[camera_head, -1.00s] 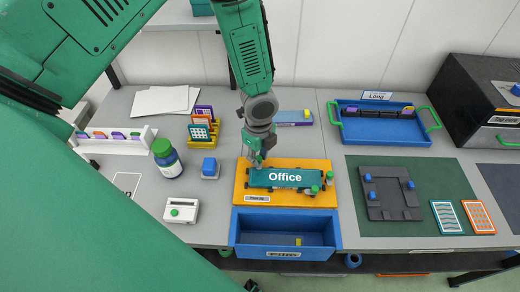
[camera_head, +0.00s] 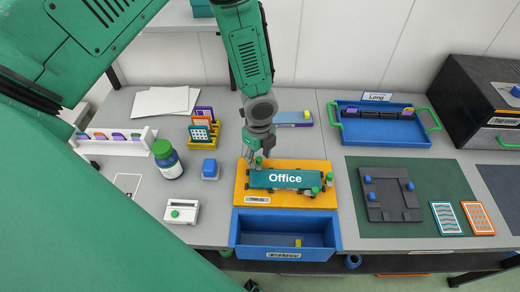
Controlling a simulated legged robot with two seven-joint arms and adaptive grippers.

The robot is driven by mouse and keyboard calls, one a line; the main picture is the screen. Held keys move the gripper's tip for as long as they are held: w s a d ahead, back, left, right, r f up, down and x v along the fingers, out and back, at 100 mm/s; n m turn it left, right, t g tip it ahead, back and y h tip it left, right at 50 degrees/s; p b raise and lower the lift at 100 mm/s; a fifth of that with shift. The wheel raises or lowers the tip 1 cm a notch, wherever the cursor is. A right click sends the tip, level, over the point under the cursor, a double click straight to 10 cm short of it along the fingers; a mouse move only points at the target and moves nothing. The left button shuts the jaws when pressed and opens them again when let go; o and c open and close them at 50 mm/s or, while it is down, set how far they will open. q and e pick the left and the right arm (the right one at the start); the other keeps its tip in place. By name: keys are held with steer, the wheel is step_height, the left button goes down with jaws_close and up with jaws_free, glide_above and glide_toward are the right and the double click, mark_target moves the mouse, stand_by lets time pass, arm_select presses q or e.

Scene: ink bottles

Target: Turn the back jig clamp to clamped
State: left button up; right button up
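The orange jig board (camera_head: 243,183) lies in the middle of the table, with a teal plate marked "Office" (camera_head: 285,180) on it. Green-topped clamps stand around the plate: one at the back left (camera_head: 259,160), one at the back right (camera_head: 329,177) and one at the front right (camera_head: 315,190). My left gripper (camera_head: 254,157) points down at the board's back left corner, right by the back left clamp. Its fingers are small and partly overlap the clamp, so I cannot tell whether they touch or grip it. My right gripper is not in view.
A blue open drawer (camera_head: 285,254) sits in front of the board. A green-capped bottle (camera_head: 167,160) and a blue block (camera_head: 210,169) stand to the left. A blue tray (camera_head: 375,131) and a dark fixture (camera_head: 390,194) on a green mat are to the right.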

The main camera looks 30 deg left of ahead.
mark_target(259, 158)
arm_select(q)
steer(key=shift+r, duration=0.4)
step_height(259, 158, up, 11)
stand_by(0.5)
